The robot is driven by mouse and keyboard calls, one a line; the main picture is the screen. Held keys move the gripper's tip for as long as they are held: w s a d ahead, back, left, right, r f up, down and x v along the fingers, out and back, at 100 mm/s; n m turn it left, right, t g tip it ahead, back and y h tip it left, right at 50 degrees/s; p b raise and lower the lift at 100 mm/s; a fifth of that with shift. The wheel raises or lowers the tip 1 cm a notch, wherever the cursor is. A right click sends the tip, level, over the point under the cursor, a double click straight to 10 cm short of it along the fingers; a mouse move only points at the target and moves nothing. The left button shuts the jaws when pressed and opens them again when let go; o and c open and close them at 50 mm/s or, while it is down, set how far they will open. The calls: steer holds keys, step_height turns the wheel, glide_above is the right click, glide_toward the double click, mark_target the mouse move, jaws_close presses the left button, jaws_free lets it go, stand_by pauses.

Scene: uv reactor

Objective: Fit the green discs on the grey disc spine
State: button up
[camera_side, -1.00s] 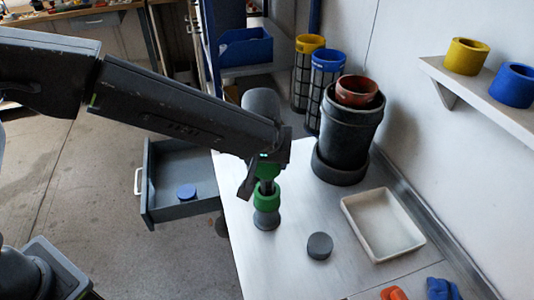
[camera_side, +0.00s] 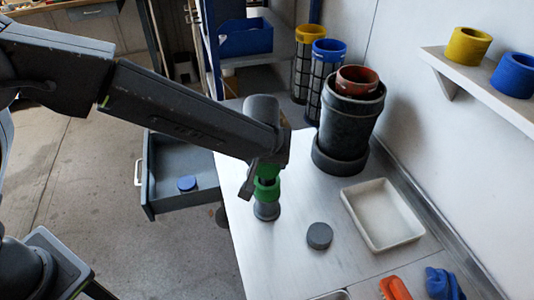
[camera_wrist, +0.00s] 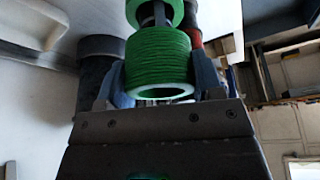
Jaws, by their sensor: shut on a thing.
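The grey disc spine (camera_side: 267,210) stands upright near the bench's left edge in the side view. One ribbed green disc (camera_side: 266,189) is around its rod, above the base. My gripper (camera_side: 266,170) is shut on a second green disc (camera_side: 268,170) just above the first. In the wrist view this held disc (camera_wrist: 158,57) sits between my two fingers (camera_wrist: 158,82). The lower green disc (camera_wrist: 136,12) shows beyond it, with the grey rod (camera_wrist: 159,14) between them. The rod lines up with the held disc; how far it enters is hidden.
A grey round piece (camera_side: 319,236) and a white tray (camera_side: 383,214) are to the right. A dark pot (camera_side: 349,128) stands behind. Orange (camera_side: 395,288) and blue (camera_side: 442,284) pieces lie at front right.

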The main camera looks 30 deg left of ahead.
steer(key=shift+f, duration=1)
steer(key=shift+f, duration=0.35)
steer(key=shift+f, duration=0.55)
steer(key=o, duration=1)
steer(key=v, duration=1.4)
